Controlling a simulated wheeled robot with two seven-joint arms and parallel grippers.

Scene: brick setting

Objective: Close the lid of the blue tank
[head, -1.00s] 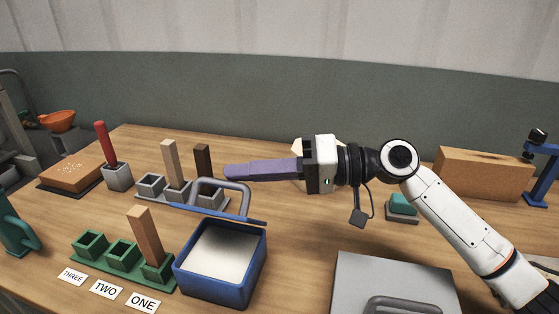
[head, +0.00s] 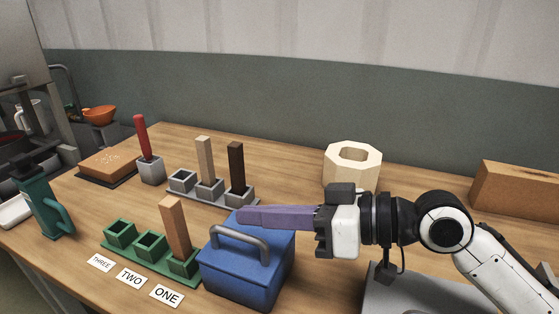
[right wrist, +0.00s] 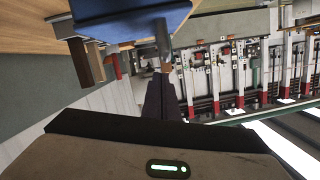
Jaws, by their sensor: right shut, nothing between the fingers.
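The blue tank (head: 243,282) stands on the wooden table in the head view. Its blue lid (head: 225,256), with a grey arched handle (head: 240,240), lies down over the top, and the inside is hidden. My right gripper (head: 240,216) is shut and empty, its purple fingers pointing left across the back of the lid. Whether the fingers touch the lid is hard to tell. In the right wrist view, blue surface of the tank (right wrist: 125,18) shows at the top, close to the dark fingers (right wrist: 160,98). My left gripper is out of view.
A green rack (head: 150,257) with an upright wooden block is left of the tank, with number cards in front. A grey rack (head: 210,193) with blocks stands behind. A grey lidded box (head: 380,297) is to the right, and a cream octagonal ring (head: 352,167) at the back.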

